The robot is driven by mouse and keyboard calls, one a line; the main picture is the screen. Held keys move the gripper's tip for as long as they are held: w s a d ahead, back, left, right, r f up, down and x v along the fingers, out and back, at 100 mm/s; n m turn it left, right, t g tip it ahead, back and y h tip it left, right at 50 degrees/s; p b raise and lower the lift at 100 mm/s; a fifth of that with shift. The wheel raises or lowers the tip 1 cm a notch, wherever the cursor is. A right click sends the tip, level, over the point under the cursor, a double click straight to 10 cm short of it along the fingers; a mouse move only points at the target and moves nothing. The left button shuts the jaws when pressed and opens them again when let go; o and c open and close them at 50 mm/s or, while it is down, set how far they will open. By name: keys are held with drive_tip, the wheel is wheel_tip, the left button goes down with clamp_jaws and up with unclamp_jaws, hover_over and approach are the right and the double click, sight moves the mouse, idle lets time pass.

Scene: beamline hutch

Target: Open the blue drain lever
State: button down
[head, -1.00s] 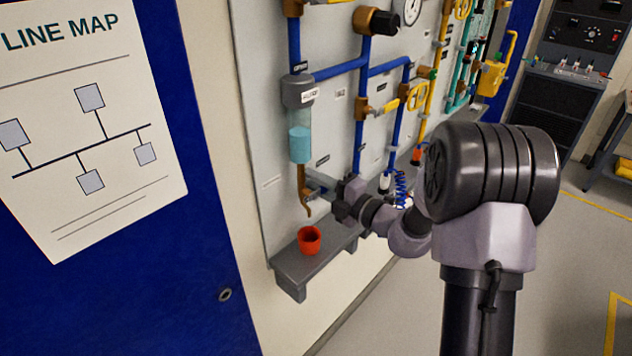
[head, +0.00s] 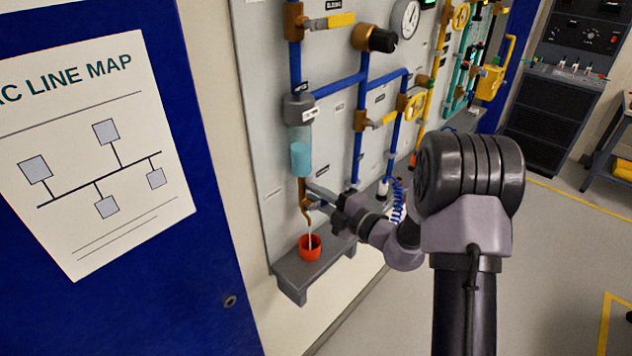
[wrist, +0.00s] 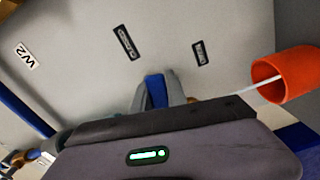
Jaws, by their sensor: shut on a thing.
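The blue drain lever (wrist: 155,91) shows in the wrist view between the fingers of my gripper (wrist: 163,97). In the head view my gripper (head: 322,197) is at the brass drain valve (head: 303,190), under the clear filter bowl with blue liquid (head: 300,158), and covers most of the lever. The gripper is shut on the lever. A thin pale stream (head: 310,228) runs from the brass spout (head: 307,217) down into the red cup (head: 310,253). The cup (wrist: 285,76) and the stream also show in the wrist view.
The cup stands on a narrow grey shelf (head: 292,281) under the panel (head: 268,150). Blue pipes and a yellow-handled valve (head: 375,121) are above and right of my gripper. A coiled blue hose (head: 397,203) hangs close to my arm. The floor (head: 565,260) at right is clear.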

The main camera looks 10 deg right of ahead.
sight(294, 207)
drive_tip(key=shift+s+a+f+m+p, duration=0.4)
drive_tip(key=shift+a+f+m+p, duration=0.15)
drive_tip(key=shift+m+p, duration=1.95)
drive_tip(key=shift+s+a+f+m+p, duration=0.4)
drive_tip(key=shift+a+f+m+p, duration=0.15)
drive_tip(key=shift+m+p, duration=1.95)
drive_tip(key=shift+s+a+f+m+p, duration=0.4)
drive_tip(key=shift+a+f+m+p, duration=0.15)
drive_tip(key=shift+m+p, duration=1.95)
drive_tip(key=shift+m, duration=0.4)
drive_tip(key=c, duration=1.3)
unclamp_jaws()
